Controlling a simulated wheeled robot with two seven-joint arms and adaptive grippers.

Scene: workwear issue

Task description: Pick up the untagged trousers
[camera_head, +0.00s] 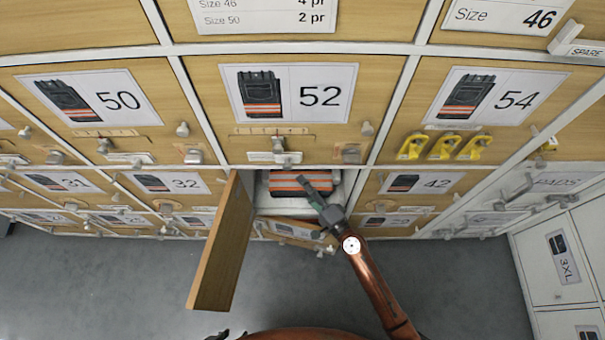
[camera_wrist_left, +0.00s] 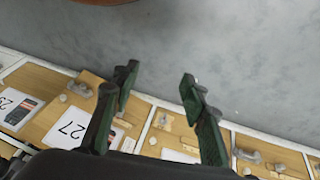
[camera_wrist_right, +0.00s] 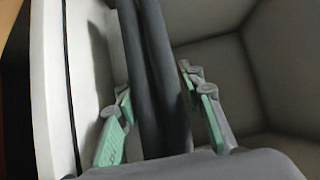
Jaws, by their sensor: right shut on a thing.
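Dark folded trousers with orange and silver stripes (camera_head: 285,184) lie in the open compartment below the 52 door. In the right wrist view, dark grey folded cloth (camera_wrist_right: 160,70) runs between the fingers of my right gripper (camera_wrist_right: 156,88). That gripper is shut on the cloth; in the head view it reaches the compartment's right side (camera_head: 318,206). I see no tag on the trousers, but much of them is hidden. I cannot tell whether more than one pair lies there. My left gripper (camera_wrist_left: 158,82) is open and empty, low in front of the lockers.
The open wooden door (camera_head: 222,245) sticks out left of the compartment. A lower flap (camera_head: 290,230) stands partly open beneath it. The grey floor (camera_head: 110,280) is clear.

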